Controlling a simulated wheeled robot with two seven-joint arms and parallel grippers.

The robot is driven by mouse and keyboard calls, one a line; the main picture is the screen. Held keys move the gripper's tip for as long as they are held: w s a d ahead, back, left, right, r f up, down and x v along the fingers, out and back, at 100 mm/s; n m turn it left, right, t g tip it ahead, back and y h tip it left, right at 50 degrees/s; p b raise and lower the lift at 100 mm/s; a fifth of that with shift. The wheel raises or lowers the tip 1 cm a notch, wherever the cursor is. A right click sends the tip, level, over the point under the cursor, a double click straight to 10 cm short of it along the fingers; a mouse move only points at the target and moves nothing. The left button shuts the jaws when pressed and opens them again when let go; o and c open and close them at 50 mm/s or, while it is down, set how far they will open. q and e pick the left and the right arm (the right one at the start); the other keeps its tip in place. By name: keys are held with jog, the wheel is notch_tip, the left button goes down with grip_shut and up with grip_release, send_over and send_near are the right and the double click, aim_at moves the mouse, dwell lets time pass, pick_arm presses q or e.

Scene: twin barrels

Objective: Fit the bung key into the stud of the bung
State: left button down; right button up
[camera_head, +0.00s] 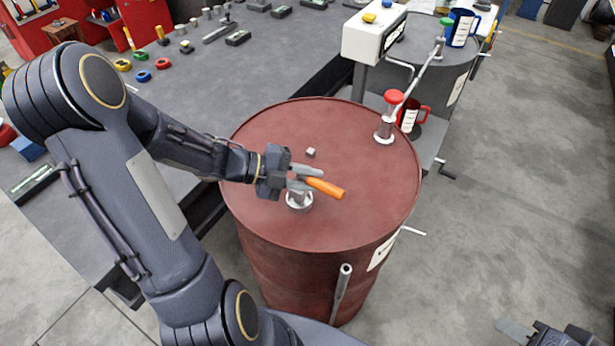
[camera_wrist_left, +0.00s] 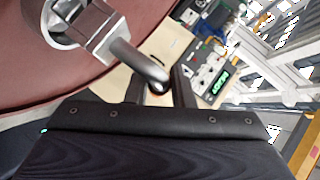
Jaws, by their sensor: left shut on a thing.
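The bung (camera_head: 299,201) sits in a pale metal ring on the top of the red barrel (camera_head: 350,215). The bung key has an orange handle (camera_head: 325,187) pointing right in the head view. My left gripper (camera_head: 306,178) is shut on the key just above the bung. In the left wrist view the key's grey bent rod (camera_wrist_left: 135,60) runs from between the fingers to a squarish metal head at the bung ring (camera_wrist_left: 60,22). I cannot tell whether the head is around the stud or only beside it. My right gripper (camera_head: 535,333) is cut off at the lower right edge, away from the barrel.
A small grey block (camera_head: 310,152) lies on the barrel top. A red-capped fitting (camera_head: 390,118) stands at its right rim, near a red mug (camera_head: 412,114). A white box (camera_head: 373,38) stands behind. The grey workbench (camera_head: 230,75) lies left; open floor lies right.

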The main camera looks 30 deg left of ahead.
pick_arm(q)
jog(key=shift+f+b, duration=1.2)
jog(key=shift+f, duration=0.3)
jog(key=c, duration=1.2)
grip_release()
jog(key=shift+o, duration=0.2)
jog(key=v, duration=0.8)
